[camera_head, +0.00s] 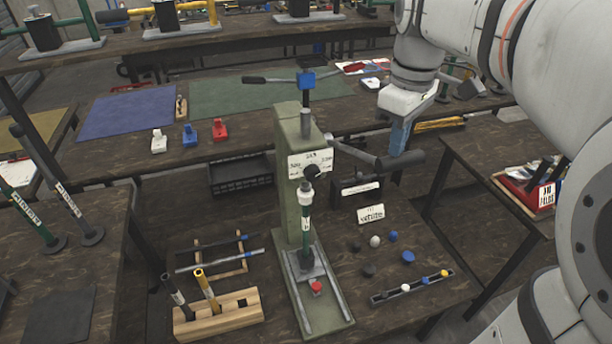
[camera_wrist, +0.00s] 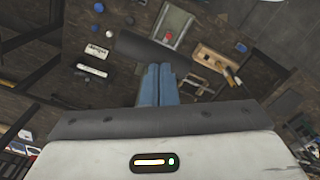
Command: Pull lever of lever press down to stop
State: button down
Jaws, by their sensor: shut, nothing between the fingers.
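The lever press has an olive-green upright column (camera_head: 292,165) on a base with rails. Its lever (camera_head: 352,151) reaches out to the right and ends in a thick dark grip (camera_head: 402,162), roughly level. My gripper (camera_head: 398,148) points down with its blue fingers shut and empty, tips at the upper side of the grip. I cannot tell whether they touch it. In the wrist view the shut fingers (camera_wrist: 157,72) reach to the dark grip (camera_wrist: 150,52), which lies across their tips. A red piece (camera_head: 316,286) sits on the press base below the ram.
A wooden block with two upright tools (camera_head: 218,315) stands left of the press. A row of small knobs (camera_head: 410,286) and a label card (camera_head: 370,213) lie to its right. Behind are a blue mat (camera_head: 126,112) and a green mat (camera_head: 255,98).

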aim_at(400, 162)
jog(key=shift+s+d+f+b, duration=0.1)
jog(key=shift+s+f+b, duration=0.15)
jog(key=shift+f, duration=0.25)
jog(key=shift+s+f+b, duration=0.1)
jog(key=shift+f+b, duration=0.15)
jog(key=shift+f, duration=0.2)
jog(key=shift+s+d+f+b, duration=0.1)
jog(key=shift+s+f+b, duration=0.15)
jog(key=shift+f+b, duration=0.4)
jog(key=shift+s+d+f+b, duration=0.1)
jog(key=shift+s+f+b, duration=0.25)
jog(key=shift+f, duration=0.5)
jog(key=shift+w, duration=0.1)
jog(key=shift+s+d+f+b, duration=0.1)
jog(key=shift+s+f+b, duration=0.1)
jog(key=shift+f+b, duration=0.55)
jog(key=shift+s+f+b, duration=0.2)
jog(key=shift+f+b, duration=0.25)
jog(key=shift+f, duration=0.45)
jog(key=shift+f+b, duration=0.45)
jog(key=shift+f, duration=0.35)
